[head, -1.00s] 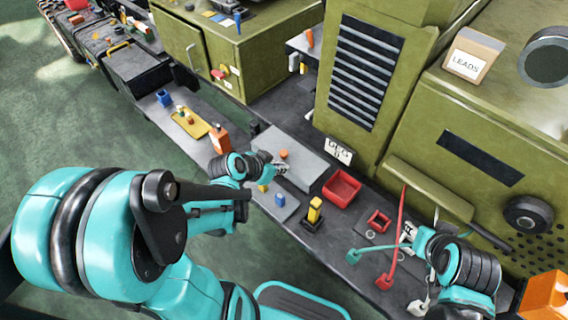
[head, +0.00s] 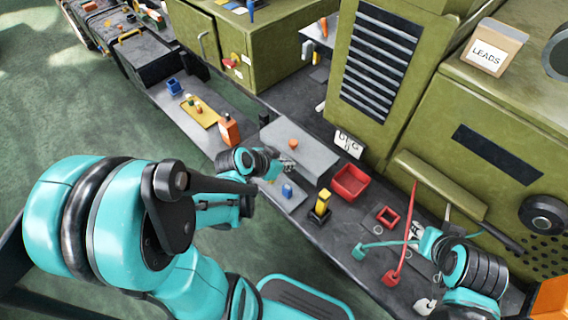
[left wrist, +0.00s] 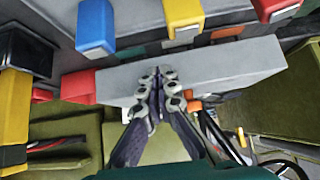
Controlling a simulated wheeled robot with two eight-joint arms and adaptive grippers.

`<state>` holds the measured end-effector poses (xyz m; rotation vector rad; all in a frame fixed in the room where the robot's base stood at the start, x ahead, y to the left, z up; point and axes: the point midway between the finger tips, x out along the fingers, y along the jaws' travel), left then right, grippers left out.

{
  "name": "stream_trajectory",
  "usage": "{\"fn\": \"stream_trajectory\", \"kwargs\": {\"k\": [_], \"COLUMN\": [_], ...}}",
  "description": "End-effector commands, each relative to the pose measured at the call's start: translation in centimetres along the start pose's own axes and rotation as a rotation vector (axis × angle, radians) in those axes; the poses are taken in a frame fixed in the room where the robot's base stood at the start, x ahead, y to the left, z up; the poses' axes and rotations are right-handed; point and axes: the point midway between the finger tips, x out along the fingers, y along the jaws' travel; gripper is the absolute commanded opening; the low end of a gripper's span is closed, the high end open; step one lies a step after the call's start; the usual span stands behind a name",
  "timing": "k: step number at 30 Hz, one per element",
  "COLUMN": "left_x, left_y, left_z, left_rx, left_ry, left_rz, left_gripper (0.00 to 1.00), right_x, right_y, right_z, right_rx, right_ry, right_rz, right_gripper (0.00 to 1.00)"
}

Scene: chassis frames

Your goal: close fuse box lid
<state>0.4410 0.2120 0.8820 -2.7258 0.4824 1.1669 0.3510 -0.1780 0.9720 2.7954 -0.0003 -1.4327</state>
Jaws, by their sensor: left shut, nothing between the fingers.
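The fuse box lid looks to be the flat grey plate (head: 312,152) with an orange knob in the head view. Just in front of it is a grey base (head: 291,201) with a blue fuse (head: 287,191). In the left wrist view, blue (left wrist: 95,28), yellow (left wrist: 183,18) and red fuses stand along the top, above the grey slab (left wrist: 235,75). My left gripper (head: 288,166) is shut and empty at the lid's near edge. Its fingertips (left wrist: 157,82) overlap the slab; contact is unclear. My right gripper (head: 416,232) is by the red and teal leads; its fingers are hard to make out.
A red bin (head: 350,182), a black-and-yellow block (head: 321,205) and a small red frame (head: 388,217) stand to the right on the bench. Green cabinets rise behind.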

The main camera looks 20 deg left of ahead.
Motion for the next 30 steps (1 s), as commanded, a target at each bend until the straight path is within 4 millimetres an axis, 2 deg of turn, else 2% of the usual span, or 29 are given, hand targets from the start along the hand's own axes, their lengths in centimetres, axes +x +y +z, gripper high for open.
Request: {"fn": "stream_trajectory", "kwargs": {"k": [5,24,30], "left_x": [-1.0,-9.7,-11.6], "left_y": [-0.2,0.0,0.0], "left_z": [-0.3,0.2,0.2], "left_rx": [-0.004,-0.002,-0.001], "left_ry": [0.007,0.000,0.000], "left_rz": [-0.004,-0.003,-0.001], "left_gripper": [0.00,0.00,0.00], "right_x": [0.0,0.0,0.0], "right_y": [0.0,0.0,0.0], "right_z": [0.0,0.0,0.0], "right_rx": [0.000,0.000,0.000], "right_ry": [0.000,0.000,0.000], "right_rz": [0.000,0.000,0.000], "right_gripper": [0.34,0.34,0.34]}}
